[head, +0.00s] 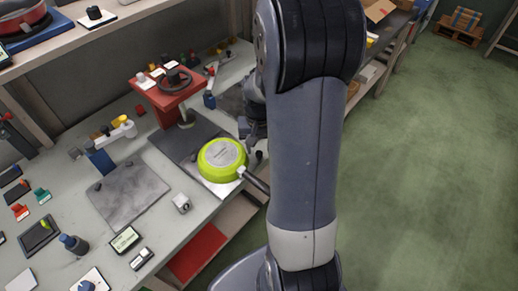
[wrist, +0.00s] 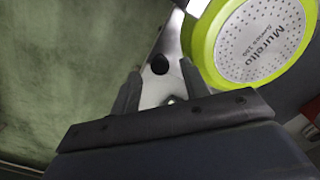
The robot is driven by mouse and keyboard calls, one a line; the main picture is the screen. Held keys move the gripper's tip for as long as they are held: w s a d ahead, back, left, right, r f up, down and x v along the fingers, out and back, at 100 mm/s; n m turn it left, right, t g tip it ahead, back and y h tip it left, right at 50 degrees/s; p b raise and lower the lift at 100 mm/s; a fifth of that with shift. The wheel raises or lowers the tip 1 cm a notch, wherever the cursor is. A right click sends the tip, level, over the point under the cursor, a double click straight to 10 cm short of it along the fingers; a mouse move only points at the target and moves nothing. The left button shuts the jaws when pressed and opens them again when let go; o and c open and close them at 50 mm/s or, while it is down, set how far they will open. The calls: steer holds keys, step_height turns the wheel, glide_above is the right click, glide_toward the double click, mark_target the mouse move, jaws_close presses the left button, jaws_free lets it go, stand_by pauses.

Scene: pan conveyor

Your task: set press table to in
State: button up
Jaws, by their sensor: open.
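The press has a red head (head: 172,90) with a black handwheel (head: 174,78) above a dark base plate (head: 183,138). A lime-green pan (head: 222,159) lies bottom up on a silver plate (head: 222,188), apparently the press table, in front of the red head. The pan also shows in the wrist view (wrist: 257,38). A black knob (wrist: 160,64) stands on a pale metal surface just ahead of my gripper (wrist: 159,84). My gripper is open, with the knob near the gap between its fingers; contact cannot be told. My arm hides part of the gripper in the head view.
A grey slab (head: 128,190) and a small metal block (head: 182,203) lie to the left.

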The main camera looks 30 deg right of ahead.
steer(key=shift+f, duration=0.95)
jaws_close()
